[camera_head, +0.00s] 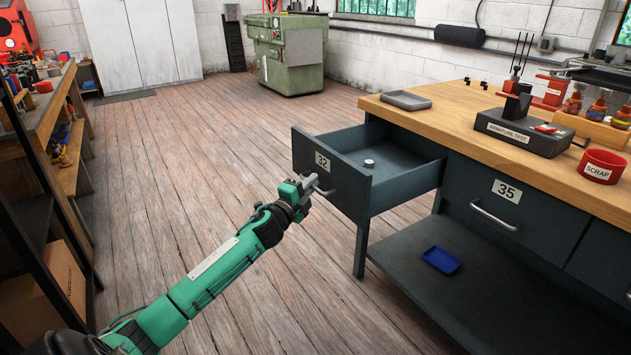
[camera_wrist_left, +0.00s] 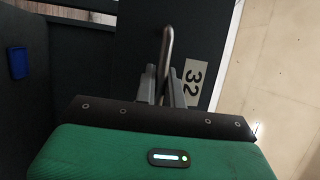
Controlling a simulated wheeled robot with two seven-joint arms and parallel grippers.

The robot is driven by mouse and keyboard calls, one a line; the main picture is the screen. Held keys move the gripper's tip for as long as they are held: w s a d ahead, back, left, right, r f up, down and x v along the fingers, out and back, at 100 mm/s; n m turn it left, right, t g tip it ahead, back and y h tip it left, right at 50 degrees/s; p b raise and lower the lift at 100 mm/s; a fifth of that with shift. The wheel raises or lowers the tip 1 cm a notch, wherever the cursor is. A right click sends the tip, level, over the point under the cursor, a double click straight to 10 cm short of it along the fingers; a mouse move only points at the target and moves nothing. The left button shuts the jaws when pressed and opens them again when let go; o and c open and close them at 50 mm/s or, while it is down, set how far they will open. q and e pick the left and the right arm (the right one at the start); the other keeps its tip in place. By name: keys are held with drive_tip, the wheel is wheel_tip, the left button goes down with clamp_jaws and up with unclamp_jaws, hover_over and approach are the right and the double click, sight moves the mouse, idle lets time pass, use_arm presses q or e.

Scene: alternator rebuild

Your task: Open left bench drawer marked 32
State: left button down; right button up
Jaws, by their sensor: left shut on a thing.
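The left bench drawer (camera_head: 332,180) carries a white label 32 (camera_head: 322,161) and stands pulled out of the grey bench. Its inside shows, with a small round light-coloured part (camera_head: 369,164) on the drawer floor. My left gripper (camera_head: 312,184) is at the drawer front, shut on the metal drawer handle (camera_wrist_left: 167,55). In the left wrist view the two fingers (camera_wrist_left: 164,88) sit on either side of the handle, beside the label 32 (camera_wrist_left: 193,78). The fingers hide part of the handle in the head view. My right gripper is not in view.
A second drawer marked 35 (camera_head: 505,191) is shut to the right. A blue tray (camera_head: 441,260) lies on the lower shelf. The wooden benchtop (camera_head: 455,118) holds a grey tray (camera_head: 406,100), an armature test unit (camera_head: 524,131) and a red scrap bin (camera_head: 604,165). The floor left of the drawer is clear.

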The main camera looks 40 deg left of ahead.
use_arm(q)
drive_tip(key=shift+s, duration=0.1)
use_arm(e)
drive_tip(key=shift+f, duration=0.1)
use_arm(q)
drive_tip(key=c, duration=1.8)
unclamp_jaws()
